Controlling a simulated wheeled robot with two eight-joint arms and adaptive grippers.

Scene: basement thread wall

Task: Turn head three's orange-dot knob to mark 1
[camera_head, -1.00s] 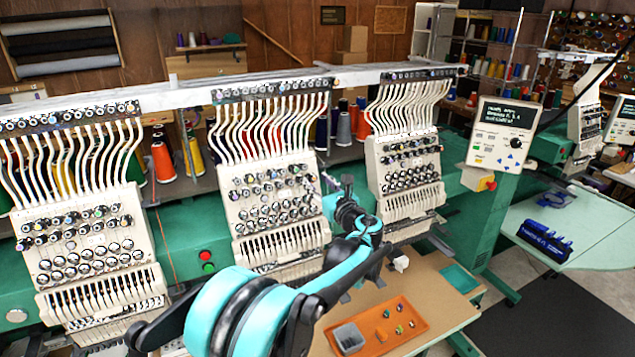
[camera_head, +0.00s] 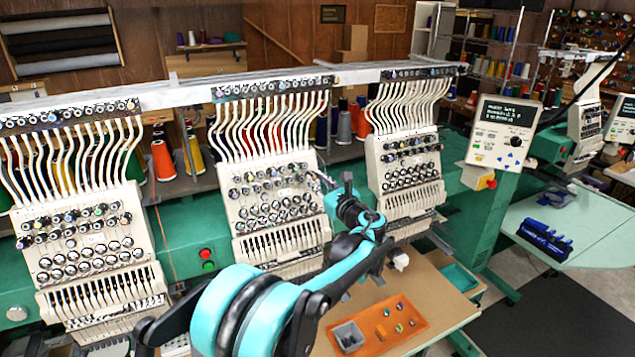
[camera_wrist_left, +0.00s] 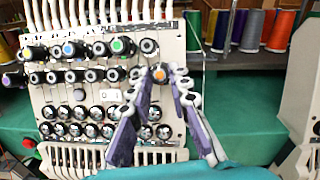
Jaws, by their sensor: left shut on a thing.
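The orange-dot knob (camera_wrist_left: 159,73) is at the right end of a knob row on the cream head panel, in the left wrist view. My left gripper (camera_wrist_left: 156,74) has a purple-and-white finger on either side of it and is shut on it. In the head view, my left gripper (camera_head: 324,182) is at the right edge of the middle visible head (camera_head: 245,247). The knob is too small to make out there. The mark its pointer faces cannot be read. My right gripper is not in view.
Other knobs crowd close by, including a green-dot one (camera_wrist_left: 120,46) and a blue-dot one (camera_wrist_left: 69,49). Another head (camera_head: 405,180) stands to the right. An orange tray (camera_head: 375,335) with small parts lies on the wooden table below. Thread cones stand behind.

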